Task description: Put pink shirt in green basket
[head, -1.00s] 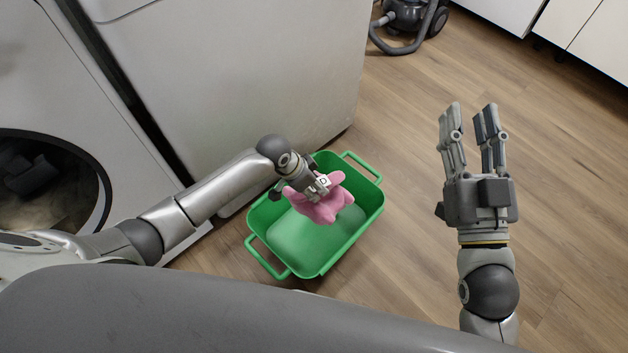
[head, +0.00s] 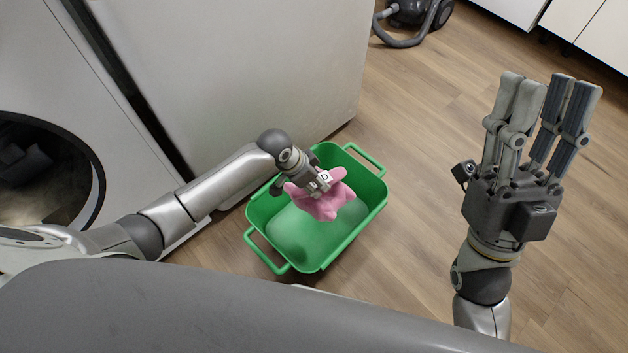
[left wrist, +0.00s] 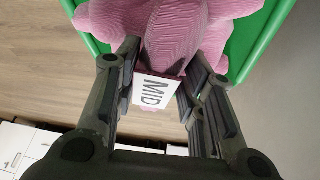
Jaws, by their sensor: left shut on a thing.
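The pink shirt (head: 322,203) hangs bunched from my left gripper (head: 318,183), over the inside of the green basket (head: 345,238). A white tag reading "MID" (left wrist: 152,93) shows between the fingers in the left wrist view. There the shirt's ribbed pink cloth (left wrist: 170,35) is pinched between the fingers of my left gripper (left wrist: 165,80), and the green rim (left wrist: 265,45) shows behind it. The basket stands on the floor and its visible bottom is bare. My right gripper (head: 545,100) is raised at the right with its fingers apart, empty.
A white appliance with a round, dark opening (head: 45,175) stands at the left, and a white cabinet (head: 240,70) stands behind the basket. A vacuum cleaner (head: 415,20) is at the back. The wooden floor (head: 430,130) right of the basket is clear.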

